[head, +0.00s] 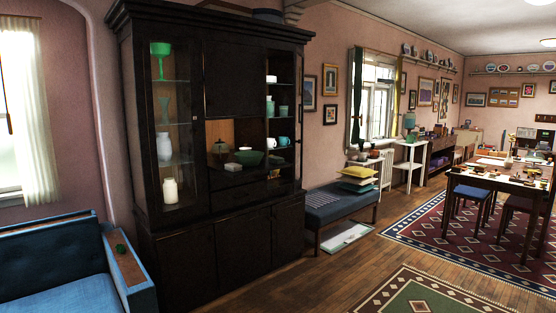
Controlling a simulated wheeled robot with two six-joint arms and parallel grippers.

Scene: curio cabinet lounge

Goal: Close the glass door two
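A tall dark wooden cabinet (225,205) stands left of centre. Its left glass door (172,125) looks shut, with a green goblet, a green glass piece and white jars behind it. The right shelf section (279,125) holds white and green cups and jars. A narrow dark upright (299,125) runs along the right side of that section. I cannot tell whether it is a glass door swung open and seen edge-on or the cabinet's frame. No label shows which door is number two. Neither of my grippers is in view.
A blue sofa (65,285) stands at the left front. A blue bench (340,205) with cushions stands right of the cabinet, with a flat pale object (346,238) on the floor beside it. The wooden floor (290,285) before the cabinet is clear. A table (500,180) stands far right.

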